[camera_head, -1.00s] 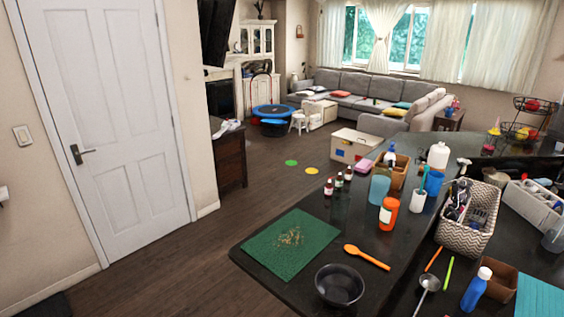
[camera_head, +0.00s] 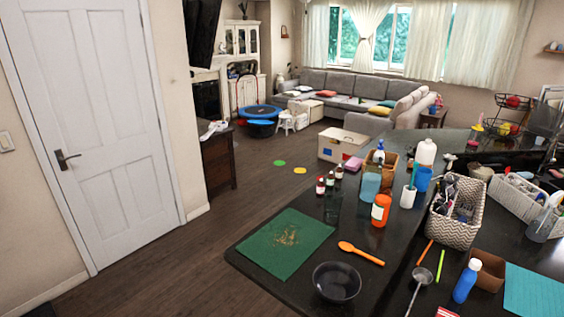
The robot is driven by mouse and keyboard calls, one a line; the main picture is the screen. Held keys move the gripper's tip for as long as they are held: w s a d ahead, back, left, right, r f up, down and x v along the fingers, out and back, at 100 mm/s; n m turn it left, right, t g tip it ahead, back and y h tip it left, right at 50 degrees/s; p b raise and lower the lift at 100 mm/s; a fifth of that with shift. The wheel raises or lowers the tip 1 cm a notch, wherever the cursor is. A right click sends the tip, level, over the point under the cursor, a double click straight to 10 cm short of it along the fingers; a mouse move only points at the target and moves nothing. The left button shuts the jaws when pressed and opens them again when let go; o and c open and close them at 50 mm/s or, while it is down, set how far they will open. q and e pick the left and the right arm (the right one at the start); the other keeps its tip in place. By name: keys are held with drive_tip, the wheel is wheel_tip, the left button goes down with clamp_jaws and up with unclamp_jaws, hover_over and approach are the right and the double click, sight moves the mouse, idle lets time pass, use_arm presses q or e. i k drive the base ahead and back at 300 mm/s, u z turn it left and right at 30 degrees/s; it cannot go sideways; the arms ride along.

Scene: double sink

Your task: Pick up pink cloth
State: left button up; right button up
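A small pink item (camera_head: 353,164) lies on the dark counter, left of the brown box of bottles. It is too small to tell if it is the folded pink cloth. No other pink cloth is clear. Neither of my grippers is in view.
The dark counter (camera_head: 290,283) holds a green mat (camera_head: 278,257), a black bowl (camera_head: 337,282), an orange spoon (camera_head: 361,252), an orange bottle (camera_head: 380,210), a patterned basket (camera_head: 454,226) and a teal sheet (camera_head: 535,291). Open wooden floor (camera_head: 185,262) lies between the counter and the white door (camera_head: 95,150).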

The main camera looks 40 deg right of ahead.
sight(354, 164)
drive_tip(key=u, duration=0.2)
drive_tip(key=i, duration=3.15)
drive_tip(key=z, duration=2.2)
drive_tip(key=i, duration=3.9)
drive_tip(key=z, duration=2.75)
